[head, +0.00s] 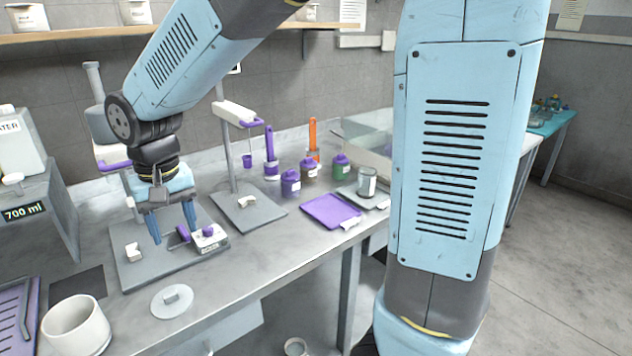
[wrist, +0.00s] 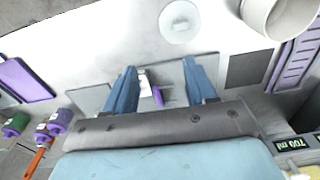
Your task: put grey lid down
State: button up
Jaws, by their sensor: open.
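The grey lid (head: 172,300) is a round flat disc with a small block handle on top. It lies flat on the bench near the front edge, just right of the white pot (head: 76,327). In the wrist view the lid (wrist: 180,21) is at the top middle, beyond my fingers and apart from them. My gripper (head: 172,230) is open with its blue fingers pointing down over the grey stand base. A small white block with a purple handle (head: 207,238) is close to the right finger. In the wrist view the purple handle (wrist: 157,96) shows between my gripper's fingers (wrist: 159,70).
A dark square plate (head: 77,284) and a purple tray (head: 14,315) lie left of the lid. A second stand (head: 246,205), a purple mat (head: 330,210) and several purple-lidded jars (head: 291,183) stand to the right. The bench right of the lid is bare.

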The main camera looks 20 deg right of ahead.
jog(key=s+d+r+t, duration=0.1)
jog(key=s+d+r, duration=0.2)
jog(key=d, duration=0.5)
jog(key=s+d+r+m+t, duration=0.1)
jog(key=s+d+r+t, duration=0.1)
jog(key=d, duration=0.7)
jog(key=s+d+r+m+t, duration=0.1)
jog(key=s+d+r+t, duration=0.1)
jog(key=s+d+r, duration=0.2)
jog(key=shift+s+d, duration=1.25)
jog(key=shift+d, duration=1.15)
